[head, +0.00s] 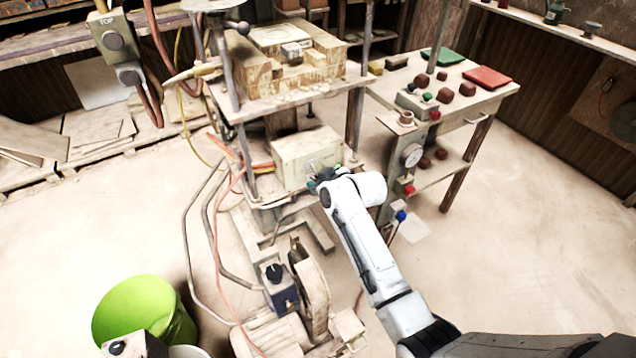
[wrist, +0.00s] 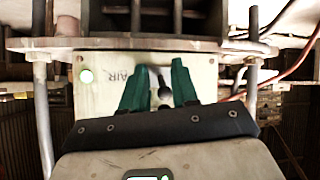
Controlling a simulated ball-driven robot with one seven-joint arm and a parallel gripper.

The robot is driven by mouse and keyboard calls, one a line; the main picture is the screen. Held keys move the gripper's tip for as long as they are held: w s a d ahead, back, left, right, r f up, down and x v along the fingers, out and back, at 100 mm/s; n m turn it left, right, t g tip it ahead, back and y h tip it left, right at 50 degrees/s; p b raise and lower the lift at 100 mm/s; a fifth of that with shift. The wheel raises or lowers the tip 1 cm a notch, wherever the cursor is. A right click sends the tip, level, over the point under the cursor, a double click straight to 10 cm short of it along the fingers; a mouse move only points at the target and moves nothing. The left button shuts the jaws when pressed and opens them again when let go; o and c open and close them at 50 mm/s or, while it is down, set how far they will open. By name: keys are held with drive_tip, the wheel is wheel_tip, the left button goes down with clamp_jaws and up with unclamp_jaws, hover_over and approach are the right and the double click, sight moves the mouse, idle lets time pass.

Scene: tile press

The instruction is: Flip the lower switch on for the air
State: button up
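The cream control box (head: 298,160) sits on the press frame's lower shelf, in the middle of the head view. A dark switch lever (wrist: 164,94) shows on the panel, between my fingers. My gripper (wrist: 160,66) has green fingers spread apart, one on each side of the lever. I cannot tell whether they touch it. In the head view my gripper (head: 322,181) is at the box's front, hiding part of it.
The press frame's posts and shelf edge (wrist: 110,44) surround the box closely. Orange hoses (head: 228,150) run at its left. A side table (head: 455,90) with red lumps stands at right. A green bucket (head: 140,312) stands on the floor at lower left.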

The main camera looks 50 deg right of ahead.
drive_tip(key=shift+o, duration=1.1)
drive_tip(key=shift+a, duration=0.1)
drive_tip(key=v, duration=1)
drive_tip(key=shift+s+r, duration=0.2)
drive_tip(key=shift+s, duration=0.15)
drive_tip(key=s+a+f+g+y, duration=0.2)
drive_tip(key=s+a+f+g, duration=0.2)
drive_tip(key=s+a+f, duration=0.5)
drive_tip(key=s+a+g, duration=0.2)
drive_tip(key=s+a, duration=0.1)
drive_tip(key=s, duration=0.6)
drive_tip(key=s+a+g, duration=0.3)
drive_tip(key=s+a, duration=0.1)
drive_tip(key=s, duration=0.4)
drive_tip(key=shift+s+a+m+g, duration=0.3)
drive_tip(key=shift+s, duration=0.1)
